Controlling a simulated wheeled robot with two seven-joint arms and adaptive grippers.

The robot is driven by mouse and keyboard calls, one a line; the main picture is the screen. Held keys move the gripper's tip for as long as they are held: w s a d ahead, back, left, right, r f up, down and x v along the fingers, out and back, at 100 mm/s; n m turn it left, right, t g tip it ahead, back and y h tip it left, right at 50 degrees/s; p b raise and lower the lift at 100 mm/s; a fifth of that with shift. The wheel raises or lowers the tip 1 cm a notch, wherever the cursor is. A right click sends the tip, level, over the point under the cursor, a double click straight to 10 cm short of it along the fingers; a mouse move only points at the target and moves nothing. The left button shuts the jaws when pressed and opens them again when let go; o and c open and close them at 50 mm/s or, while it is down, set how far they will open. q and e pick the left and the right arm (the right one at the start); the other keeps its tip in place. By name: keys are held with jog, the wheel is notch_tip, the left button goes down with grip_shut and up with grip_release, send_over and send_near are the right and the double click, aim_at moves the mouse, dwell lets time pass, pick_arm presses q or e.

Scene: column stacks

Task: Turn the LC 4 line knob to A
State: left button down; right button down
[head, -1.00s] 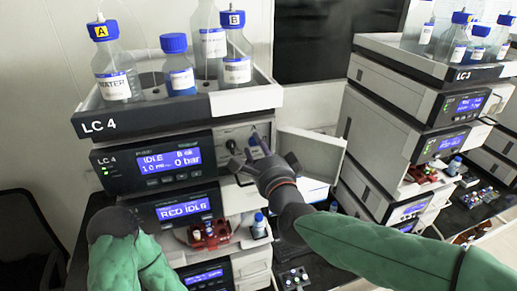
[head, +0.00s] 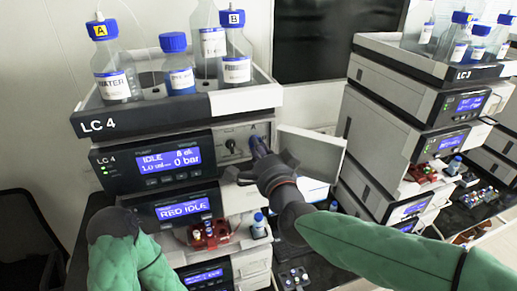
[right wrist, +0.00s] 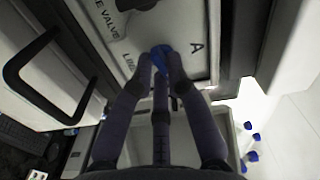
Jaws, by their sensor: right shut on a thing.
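The blue line knob (right wrist: 160,57) sits on the pale valve panel (head: 215,138), between a partly covered "LINE" print and a large "A". Its pointing direction cannot be told. My right gripper (head: 258,146) reaches the panel's right part. In the right wrist view its fingers (right wrist: 161,65) are shut around the blue knob. A black knob (head: 231,146) is on the same panel, just left of the gripper. My left gripper is out of view; only its arm shows.
An open panel door (head: 311,155) stands right of my right gripper. Bottles, including one marked A (head: 116,72) and one marked B (head: 235,50), stand in the top tray. The LC 3 stack (head: 425,75) is at the right.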

jog(key=n, duration=0.3)
jog(key=shift+n, duration=0.4)
jog(key=n+p, duration=0.1)
jog(key=n, duration=0.2)
jog(key=shift+d+n, duration=0.1)
jog(key=shift+n, duration=0.2)
jog(key=n+p, duration=0.1)
jog(key=n, duration=0.2)
jog(key=shift+r+n+p, duration=0.1)
jog(key=shift+n+p, duration=0.8)
jog(key=shift+n, duration=1.2)
jog(key=c, duration=1.2)
grip_release()
